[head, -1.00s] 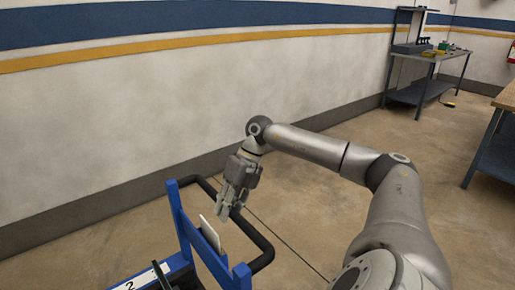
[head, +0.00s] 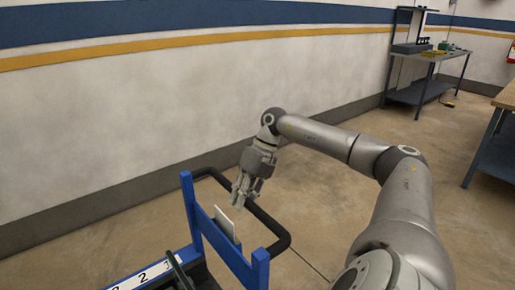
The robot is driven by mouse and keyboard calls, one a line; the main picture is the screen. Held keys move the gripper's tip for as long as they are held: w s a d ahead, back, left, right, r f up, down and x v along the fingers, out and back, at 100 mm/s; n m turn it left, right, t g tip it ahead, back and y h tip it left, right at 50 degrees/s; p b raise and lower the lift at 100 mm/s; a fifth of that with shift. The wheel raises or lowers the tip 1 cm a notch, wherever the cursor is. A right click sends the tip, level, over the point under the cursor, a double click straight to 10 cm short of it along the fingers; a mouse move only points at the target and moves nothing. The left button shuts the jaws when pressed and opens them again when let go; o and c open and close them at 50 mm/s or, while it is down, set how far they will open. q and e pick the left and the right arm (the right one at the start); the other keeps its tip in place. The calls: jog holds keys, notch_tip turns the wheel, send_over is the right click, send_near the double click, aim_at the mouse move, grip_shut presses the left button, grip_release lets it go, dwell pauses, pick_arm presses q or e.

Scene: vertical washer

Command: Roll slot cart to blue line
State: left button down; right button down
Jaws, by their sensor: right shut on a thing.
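The slot cart (head: 232,256) is at the bottom of the head view, with a blue end frame, a black tube handle (head: 273,226) and a white numbered strip (head: 140,279) along its side. Most of the cart is cut off by the lower edge. My left gripper is not in view. No blue line shows on the floor; a blue stripe (head: 200,22) runs along the wall.
The wall with a dark baseboard (head: 100,197) runs along the left, close to the cart. A grey workbench (head: 425,85) stands at the back right, and another bench (head: 500,140) is at the right edge. The concrete floor (head: 340,225) between is clear, with a thin dark seam.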

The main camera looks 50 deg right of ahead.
jog(key=shift+s+d+f, duration=0.1)
jog(key=shift+s+d, duration=0.15)
jog(key=shift+d, duration=0.55)
jog(key=shift+s+d, duration=0.25)
jog(key=shift+d, duration=0.55)
jog(key=c, duration=1)
grip_release()
jog(key=shift+a, duration=0.1)
jog(key=shift+c, duration=0.2)
jog(key=p+v, duration=0.8)
jog(key=v, duration=0.2)
jog(key=shift+r, duration=0.25)
